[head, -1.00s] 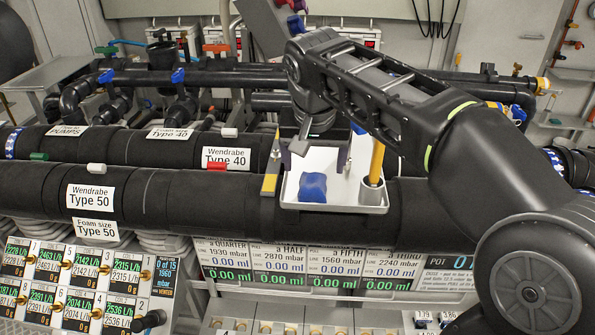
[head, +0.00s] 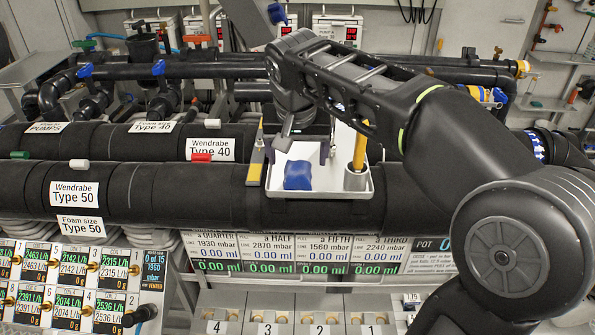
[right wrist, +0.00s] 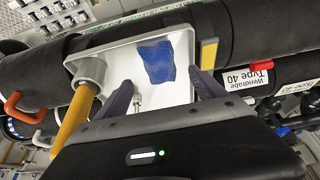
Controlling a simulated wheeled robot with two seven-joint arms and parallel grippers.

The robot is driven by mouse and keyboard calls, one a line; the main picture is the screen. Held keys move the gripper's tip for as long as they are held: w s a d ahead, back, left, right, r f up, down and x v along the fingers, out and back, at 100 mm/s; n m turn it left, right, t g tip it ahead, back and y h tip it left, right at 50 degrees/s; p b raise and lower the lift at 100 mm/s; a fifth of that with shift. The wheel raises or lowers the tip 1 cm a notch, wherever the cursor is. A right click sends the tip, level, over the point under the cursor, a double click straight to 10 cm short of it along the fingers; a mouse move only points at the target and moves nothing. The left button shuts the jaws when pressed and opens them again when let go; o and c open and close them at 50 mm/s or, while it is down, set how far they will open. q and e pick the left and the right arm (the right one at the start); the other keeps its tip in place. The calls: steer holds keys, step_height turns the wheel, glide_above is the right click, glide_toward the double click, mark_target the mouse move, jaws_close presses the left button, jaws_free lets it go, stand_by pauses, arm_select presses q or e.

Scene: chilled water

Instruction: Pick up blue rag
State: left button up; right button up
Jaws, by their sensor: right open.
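The blue rag (head: 298,176) lies crumpled in the left part of a white tray (head: 279,190) that rests on the thick black pipe. It also shows in the right wrist view (right wrist: 157,60), near the tray's far wall. My right gripper (head: 304,150) is open and empty above the tray, behind the rag in the head view. In the right wrist view its two dark fingers (right wrist: 160,80) are apart, with the rag beyond their tips and between their lines. The fingers do not appear to touch the rag. My left gripper is in neither view.
A yellow handle (head: 360,150) stands upright in a cup (head: 356,180) at the tray's right side. A small metal piece (right wrist: 138,98) lies in the tray. A yellow-grey block (head: 255,166) sits against the tray's left side. Black pipes run behind and beside it.

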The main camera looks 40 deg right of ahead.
mark_target(298, 168)
steer(key=p+x, duration=0.1)
steer(key=x, duration=0.4)
steer(key=shift+w, duration=0.15)
steer(key=shift+c, duration=0.4)
steer(key=c, duration=1.4)
